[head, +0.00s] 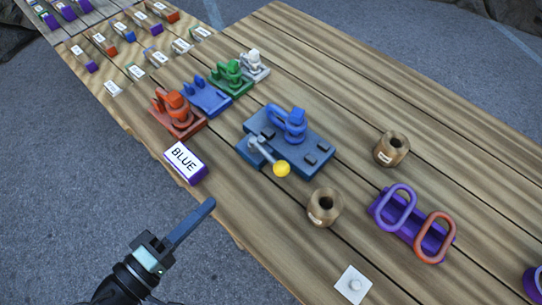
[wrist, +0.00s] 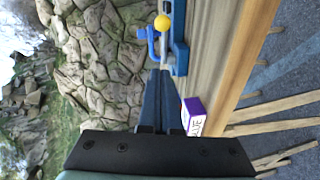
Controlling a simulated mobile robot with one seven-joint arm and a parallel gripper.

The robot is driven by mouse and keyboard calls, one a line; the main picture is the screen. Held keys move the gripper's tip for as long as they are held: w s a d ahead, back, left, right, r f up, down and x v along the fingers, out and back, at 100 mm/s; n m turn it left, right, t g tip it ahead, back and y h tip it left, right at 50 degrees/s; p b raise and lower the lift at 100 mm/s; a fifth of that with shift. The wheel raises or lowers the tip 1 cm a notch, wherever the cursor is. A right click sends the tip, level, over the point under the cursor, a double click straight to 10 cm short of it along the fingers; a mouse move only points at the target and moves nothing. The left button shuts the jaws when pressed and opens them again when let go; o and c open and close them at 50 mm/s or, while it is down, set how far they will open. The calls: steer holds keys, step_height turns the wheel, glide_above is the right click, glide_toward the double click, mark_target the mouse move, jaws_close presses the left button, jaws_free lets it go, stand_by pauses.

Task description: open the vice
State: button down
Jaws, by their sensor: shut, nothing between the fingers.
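The vice appears to be the dark blue block (head: 318,146) in the middle of the table. A grey lever (head: 262,150) with a yellow ball knob (head: 282,169) is on its near side. A bright blue looped piece (head: 290,122) is on its top; I cannot tell whether it is clamped. In the wrist view the yellow knob (wrist: 162,22) and the blue block (wrist: 180,55) are beyond my fingertips. My gripper (head: 209,204) is shut and empty, off the table's near edge, apart from the lever. It also shows in the wrist view (wrist: 157,76).
A purple block labelled BLUE (head: 185,162) lies near the table edge, close to my gripper. Red (head: 178,113), blue (head: 207,97), green (head: 231,77) and white (head: 254,65) fixtures stand behind. Wooden spools (head: 325,206) and a purple holder with rings (head: 411,225) are to the right.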

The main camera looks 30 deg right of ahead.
steer(key=p, duration=0.1)
glide_toward(274, 162)
steer(key=w, duration=0.1)
steer(key=w+d, duration=0.1)
steer(key=w, duration=0.1)
steer(key=shift+w+d, duration=0.3)
steer(key=shift+w, duration=0.05)
steer(key=shift+s+d+f+p, duration=0.15)
steer(key=shift+s+d, duration=0.1)
steer(key=shift+d, duration=0.25)
steer(key=shift+s+d+f+p, duration=0.15)
steer(key=shift+s+d, duration=0.1)
steer(key=shift+d, duration=0.25)
steer(key=shift+s+d, duration=0.15)
steer(key=shift+d, duration=0.4)
